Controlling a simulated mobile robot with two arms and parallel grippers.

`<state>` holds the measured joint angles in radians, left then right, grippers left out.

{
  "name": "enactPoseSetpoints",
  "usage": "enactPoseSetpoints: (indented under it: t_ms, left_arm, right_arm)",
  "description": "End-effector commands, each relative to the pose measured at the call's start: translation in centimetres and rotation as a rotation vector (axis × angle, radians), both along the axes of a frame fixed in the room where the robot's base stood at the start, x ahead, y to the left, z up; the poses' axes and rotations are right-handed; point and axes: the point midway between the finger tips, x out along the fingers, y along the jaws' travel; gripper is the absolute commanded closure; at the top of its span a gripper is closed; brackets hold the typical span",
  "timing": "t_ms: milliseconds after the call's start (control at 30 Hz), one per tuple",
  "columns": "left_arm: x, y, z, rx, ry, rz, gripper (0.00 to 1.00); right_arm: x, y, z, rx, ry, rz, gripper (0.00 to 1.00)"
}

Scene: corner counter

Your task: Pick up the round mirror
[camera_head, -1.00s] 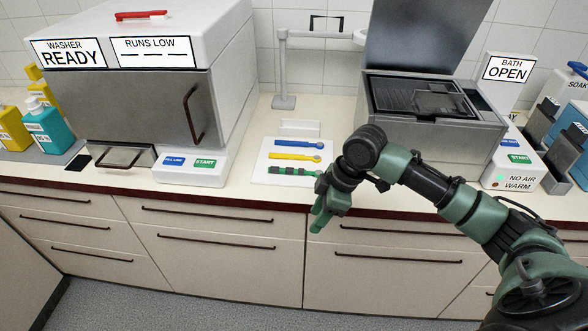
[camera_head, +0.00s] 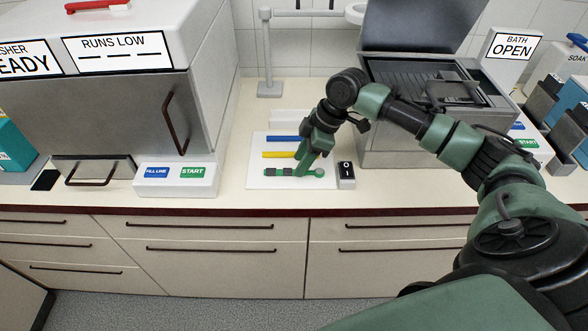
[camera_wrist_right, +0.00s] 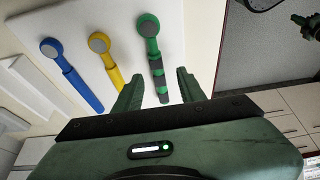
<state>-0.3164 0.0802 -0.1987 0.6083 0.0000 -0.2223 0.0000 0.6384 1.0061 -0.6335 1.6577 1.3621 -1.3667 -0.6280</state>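Three tools with round grey-faced heads lie side by side on a white mat (camera_head: 257,181): a green one with dark bands (camera_head: 284,172), a yellow one (camera_head: 276,155) and a blue one (camera_head: 284,139). They also show in the right wrist view: green (camera_wrist_right: 151,40), yellow (camera_wrist_right: 102,50), blue (camera_wrist_right: 65,68). I cannot tell which is the round mirror. My left gripper is out of view.
The washer (camera_head: 100,110) stands left, with a FILL LINE and START panel (camera_head: 178,181) in front. A small switch box (camera_head: 346,176) is right of the mat. The open bath (camera_head: 385,150) stands right. A metal stand (camera_head: 268,60) rises behind.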

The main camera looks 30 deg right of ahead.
Motion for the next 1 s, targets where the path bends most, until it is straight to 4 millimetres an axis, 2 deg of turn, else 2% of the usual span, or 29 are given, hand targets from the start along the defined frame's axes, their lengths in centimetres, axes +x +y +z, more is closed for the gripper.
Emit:
enactPoseSetpoints:
  t_ms: [33, 200, 333, 467, 600, 1000]
  left_arm:
    - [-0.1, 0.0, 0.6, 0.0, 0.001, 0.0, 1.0]
    - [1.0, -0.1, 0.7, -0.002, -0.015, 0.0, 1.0]
    - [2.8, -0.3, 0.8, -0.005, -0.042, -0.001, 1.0]
    - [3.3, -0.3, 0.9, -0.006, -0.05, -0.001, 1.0]
    - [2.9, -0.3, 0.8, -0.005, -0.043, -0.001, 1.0]
    - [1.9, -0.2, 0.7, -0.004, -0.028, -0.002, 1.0]
  right_arm:
    - [0.2, 0.3, -0.6, 0.001, 0.003, 0.001, 0.6]
    - [0.6, 0.8, -2.4, -0.001, 0.001, 0.0, 0.6]
    - [0.6, 0.9, -2.7, -0.002, -0.001, 0.001, 0.6]
    - [0.6, 0.9, -2.7, -0.002, -0.001, 0.001, 0.6]
    - [0.6, 0.8, -2.6, -0.002, -0.001, 0.001, 0.99]
    - [0.6, 0.8, -2.4, -0.001, -0.002, 0.001, 1.0]
